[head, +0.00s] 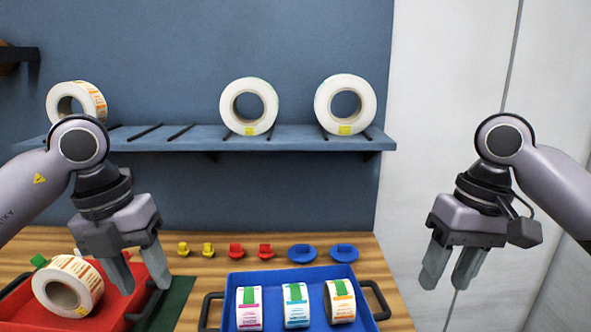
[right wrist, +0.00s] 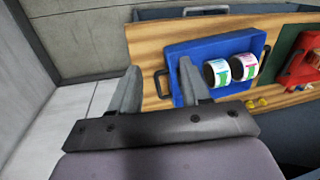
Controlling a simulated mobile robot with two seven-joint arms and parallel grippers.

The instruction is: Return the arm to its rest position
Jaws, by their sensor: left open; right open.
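My left gripper (head: 138,272) hangs fingers down over the right side of the red tray (head: 112,312), to the right of a label roll (head: 88,283) there. Its jaws are open, and I see nothing between them. My right gripper (head: 452,270) hangs fingers down to the right of the table, in front of the pale wall. It is open and empty. In the right wrist view its two fingers (right wrist: 162,92) stand apart, with the table and the blue tray (right wrist: 190,58) beyond them.
The blue tray (head: 237,279) holds three small rolls with green tabs. Yellow, red and blue pieces (head: 265,251) lie behind it on the wooden table (head: 390,268). Three large rolls stand on the wall shelf (head: 185,143). Free room surrounds my right gripper.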

